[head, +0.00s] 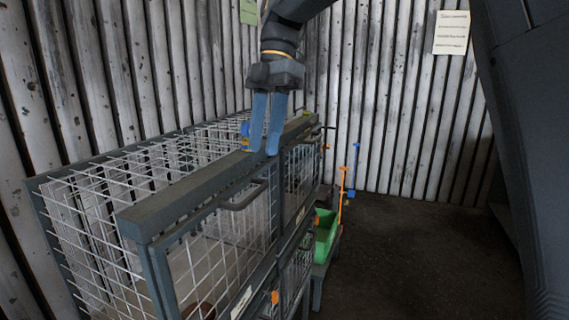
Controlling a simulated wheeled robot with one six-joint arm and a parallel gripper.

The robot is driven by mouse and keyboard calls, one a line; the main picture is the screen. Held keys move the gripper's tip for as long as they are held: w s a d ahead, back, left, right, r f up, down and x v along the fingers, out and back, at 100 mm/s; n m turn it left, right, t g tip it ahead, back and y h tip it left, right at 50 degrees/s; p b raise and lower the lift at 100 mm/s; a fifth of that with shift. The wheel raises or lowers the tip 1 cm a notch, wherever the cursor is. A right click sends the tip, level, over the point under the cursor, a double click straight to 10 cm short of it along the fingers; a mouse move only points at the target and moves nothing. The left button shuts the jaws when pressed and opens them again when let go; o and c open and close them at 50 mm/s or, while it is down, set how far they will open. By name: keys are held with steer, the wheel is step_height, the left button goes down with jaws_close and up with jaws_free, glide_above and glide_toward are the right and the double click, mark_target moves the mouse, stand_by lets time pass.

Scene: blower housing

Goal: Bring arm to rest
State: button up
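My gripper (262,151) points down from my arm, with two blue fingers over the top frame of a wire mesh cage (150,205). The fingers stand close side by side. I cannot tell from this angle whether they are apart or shut, or whether the tips touch the cage's top rail. I see nothing held between them. A small yellow and blue thing (245,130) shows just left of the fingers, partly hidden by them.
The cage has a grey top rail (190,188) and a handle on its front. A green bin (325,235) and orange and blue upright tools (345,185) stand beyond it. A ribbed metal wall (390,100) closes the back. Dark floor (420,260) at right is clear.

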steer(key=s+d+f+m+t+h+b, duration=0.1)
steer(key=s+d+f+m+t, duration=0.15)
steer(key=d+f+m, duration=0.8)
steer(key=s+d+f+m+t+b, duration=0.1)
steer(key=s+d+f+m, duration=0.2)
steer(key=d+f+m, duration=0.8)
steer(key=s+d+f+m+t, duration=0.1)
steer(key=s+f+m, duration=0.3)
steer(key=s+f, duration=0.4)
step_height(320, 180, down, 3)
steer(key=shift+s+d+r+m+h, duration=0.1)
steer(key=shift+s+d+m+h, duration=0.1)
steer(key=shift+d+m+h, duration=0.25)
